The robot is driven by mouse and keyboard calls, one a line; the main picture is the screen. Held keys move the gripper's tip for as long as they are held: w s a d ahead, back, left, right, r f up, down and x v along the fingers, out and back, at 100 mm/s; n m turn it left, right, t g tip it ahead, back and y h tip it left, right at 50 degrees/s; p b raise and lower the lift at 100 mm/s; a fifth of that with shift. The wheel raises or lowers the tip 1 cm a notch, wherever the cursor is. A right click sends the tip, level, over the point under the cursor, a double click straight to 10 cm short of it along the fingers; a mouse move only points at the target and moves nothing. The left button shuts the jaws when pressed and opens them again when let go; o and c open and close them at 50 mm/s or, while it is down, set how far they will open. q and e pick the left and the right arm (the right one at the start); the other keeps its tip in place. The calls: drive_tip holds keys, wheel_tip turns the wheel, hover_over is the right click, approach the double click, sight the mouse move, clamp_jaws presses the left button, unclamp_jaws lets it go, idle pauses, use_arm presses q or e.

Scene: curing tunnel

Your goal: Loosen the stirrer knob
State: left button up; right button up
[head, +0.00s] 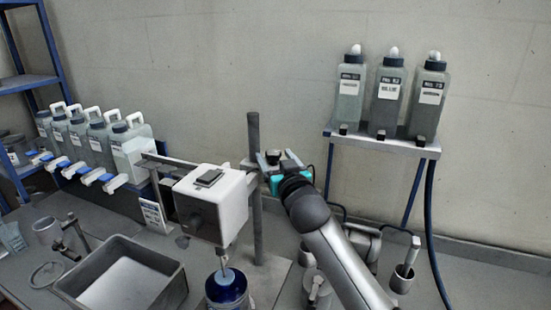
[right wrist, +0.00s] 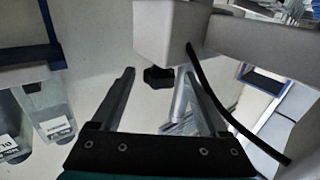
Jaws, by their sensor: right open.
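The stirrer is a white box-shaped head (head: 212,205) on an upright grey rod (head: 254,133), with its shaft reaching down into a blue vessel (head: 226,287). In the right wrist view a small black knob (right wrist: 158,77) sticks out from under a pale grey clamp block (right wrist: 166,32). My right gripper (head: 268,163) is by the rod, just right of the stirrer head. In the right wrist view its two fingers (right wrist: 160,74) stand apart, with the knob between their tips in the picture; I see no contact. My left gripper is out of view.
Several tapped canisters (head: 95,140) line a rack at the left. A grey bin (head: 170,292) stands left of the vessel. Bottles (head: 388,95) stand on a raised shelf (head: 400,148) at the right. A black cable (right wrist: 225,110) passes near the right finger in the wrist view.

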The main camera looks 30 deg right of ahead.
clamp_jaws()
idle(0.5)
drive_tip(key=shift+d+r+n+y+p, duration=0.1)
drive_tip(key=shift+d+n+y+p, duration=0.05)
drive_tip(key=shift+n+y+p, duration=0.55)
drive_tip(key=shift+d+n+y+p, duration=0.15)
drive_tip(key=shift+n+y+p, duration=0.2)
drive_tip(key=shift+y, duration=0.55)
drive_tip(key=shift+d+n+y+p, duration=0.15)
drive_tip(key=shift+n+y+p, duration=0.4)
drive_tip(key=shift+y, duration=0.55)
drive_tip(key=shift+w+d+n+g+y, duration=0.15)
drive_tip(key=shift+n+g+y, duration=0.35)
drive_tip(key=shift+n+y, duration=0.9)
drive_tip(key=shift+d+n+g+y, duration=0.2)
drive_tip(key=shift+n+g+y, duration=0.5)
drive_tip(key=shift+y, duration=1.2)
drive_tip(key=shift+n+y+b, duration=0.4)
drive_tip(key=shift+n+y, duration=0.2)
drive_tip(key=shift+n, duration=0.1)
drive_tip(key=shift+w+n+g+y+b, duration=0.1)
drive_tip(key=shift+n+g+y+b, duration=0.3)
drive_tip(key=shift+n+g+y, duration=0.6)
